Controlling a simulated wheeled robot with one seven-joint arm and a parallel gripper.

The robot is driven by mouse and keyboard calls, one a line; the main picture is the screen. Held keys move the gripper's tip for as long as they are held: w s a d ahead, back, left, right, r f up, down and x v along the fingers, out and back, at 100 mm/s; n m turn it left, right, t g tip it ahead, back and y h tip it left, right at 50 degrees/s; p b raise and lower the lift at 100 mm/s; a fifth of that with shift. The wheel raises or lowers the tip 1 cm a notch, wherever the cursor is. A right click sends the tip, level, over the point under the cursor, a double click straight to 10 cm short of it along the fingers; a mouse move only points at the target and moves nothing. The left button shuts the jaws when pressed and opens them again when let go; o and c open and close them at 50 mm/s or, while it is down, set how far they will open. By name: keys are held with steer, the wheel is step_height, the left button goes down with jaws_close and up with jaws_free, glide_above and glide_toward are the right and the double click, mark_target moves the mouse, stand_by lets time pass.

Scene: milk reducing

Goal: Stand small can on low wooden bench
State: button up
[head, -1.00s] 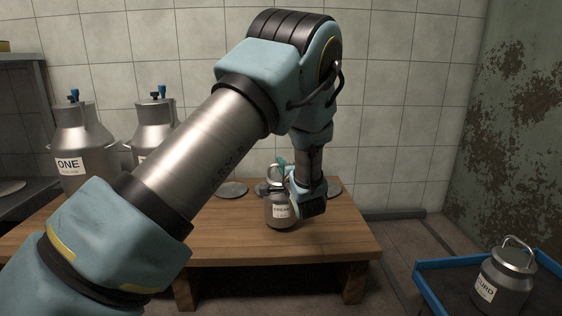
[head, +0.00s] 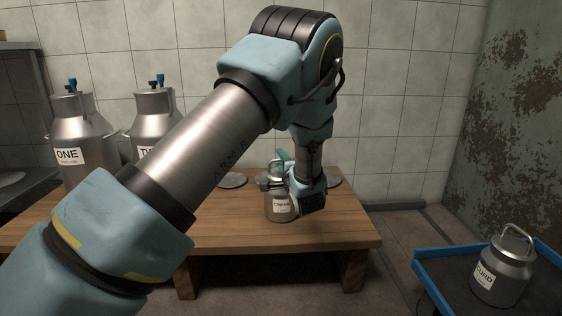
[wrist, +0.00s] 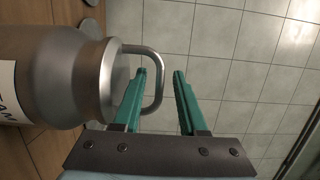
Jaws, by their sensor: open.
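The small metal can (head: 279,208), with a white label that seems to read CREAM, appears upright on the low wooden bench (head: 225,228), near its right end. My gripper (head: 279,160) is at the can's top. In the wrist view the can (wrist: 62,75) lies sideways in the picture at left, with its loop handle (wrist: 159,75) toward the fingers. My gripper's teal fingers (wrist: 160,75) are open. The handle's outer bar shows between them, and the left finger overlaps the loop. I cannot tell whether they touch.
Large milk cans labelled ONE (head: 82,140) and apparently TWO (head: 153,130) stand at left. Flat round discs (head: 232,180) lie along the bench's back. A CURD can (head: 502,268) stands in a blue-rimmed tray (head: 425,262) at right. The bench front is clear.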

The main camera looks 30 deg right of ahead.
steer(key=shift+r, duration=0.1)
steer(key=shift+s+r, duration=0.1)
steer(key=shift+s, duration=0.1)
steer(key=p+v, duration=0.5)
steer(key=v, duration=0.7)
steer(key=w+a+n+g+y, duration=0.1)
steer(key=w+a+n+g, duration=0.35)
steer(key=a, duration=0.45)
steer(key=w+a+n+g, duration=0.4)
steer(key=w+a+n, duration=0.15)
steer(key=a, duration=0.35)
steer(key=s+a+r+n+g+y, duration=0.1)
steer(key=s+a+r+n+g, duration=0.1)
steer(key=s+a, duration=0.6)
steer(key=s+a+r+n+g+y, duration=0.1)
steer(key=s+a+n+g, duration=0.4)
steer(key=a, duration=1.1)
steer(key=s+n, duration=0.2)
steer(key=s, duration=0.1)
steer(key=shift+a+r+y, duration=0.3)
steer(key=shift+r+y, duration=0.1)
steer(key=shift+s+g, duration=0.1)
steer(key=shift+g, duration=0.15)
